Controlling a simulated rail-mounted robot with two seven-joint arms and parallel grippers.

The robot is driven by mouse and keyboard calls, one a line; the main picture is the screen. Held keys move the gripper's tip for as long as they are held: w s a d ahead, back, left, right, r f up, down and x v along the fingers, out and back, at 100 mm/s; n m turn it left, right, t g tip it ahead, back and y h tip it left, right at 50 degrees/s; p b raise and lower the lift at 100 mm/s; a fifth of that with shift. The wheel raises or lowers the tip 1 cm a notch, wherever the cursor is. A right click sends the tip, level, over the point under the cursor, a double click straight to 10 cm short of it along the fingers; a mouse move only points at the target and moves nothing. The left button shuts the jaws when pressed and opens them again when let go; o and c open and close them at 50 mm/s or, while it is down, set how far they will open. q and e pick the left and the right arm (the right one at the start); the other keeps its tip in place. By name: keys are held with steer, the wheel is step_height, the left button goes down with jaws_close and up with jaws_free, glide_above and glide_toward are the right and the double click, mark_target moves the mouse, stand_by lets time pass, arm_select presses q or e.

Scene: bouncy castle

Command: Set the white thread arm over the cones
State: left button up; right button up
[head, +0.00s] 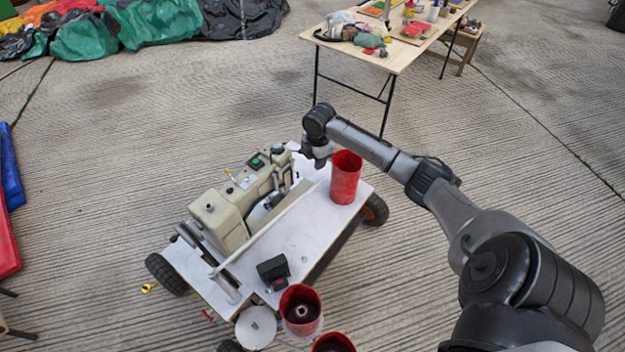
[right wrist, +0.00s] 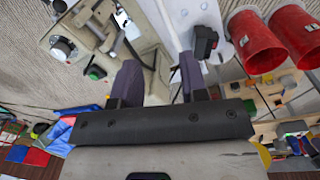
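The white thread arm (head: 265,228) is a long thin bar lying low along the beige sewing machine (head: 228,208) on a wheeled cart. In the right wrist view a white bar (right wrist: 170,22) runs beyond my fingers. My right gripper (head: 318,160) is over the cart's far end, close to the bar's far end; its fingers (right wrist: 158,78) are apart, and I see no clear hold on anything. Two red, dark-centred cone-like pieces (head: 301,308) (head: 333,344) are at the cart's near end. My left gripper is not in view.
A tall red cylinder (head: 345,178) stands on the cart's white top (head: 320,215), just beside my right gripper. A black switch box (head: 273,271) and a white disc (head: 256,328) are nearer. A cluttered table (head: 395,58) stands behind.

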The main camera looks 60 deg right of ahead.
mark_target(314, 186)
steer(key=f+n+b, duration=0.1)
steer(key=f, duration=0.3)
steer(key=f+b, duration=0.1)
steer(key=f, duration=0.3)
steer(key=f+n+b, duration=0.1)
steer(key=f+b, duration=0.1)
steer(key=f, duration=0.2)
steer(key=shift+w+f+n, duration=0.1)
steer(key=shift+w+n, duration=0.15)
steer(key=shift+n, duration=0.05)
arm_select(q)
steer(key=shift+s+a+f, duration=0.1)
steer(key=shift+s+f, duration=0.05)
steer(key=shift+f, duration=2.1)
arm_select(e)
steer(key=shift+f, duration=0.85)
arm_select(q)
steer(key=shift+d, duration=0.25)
arm_select(e)
jaws_close()
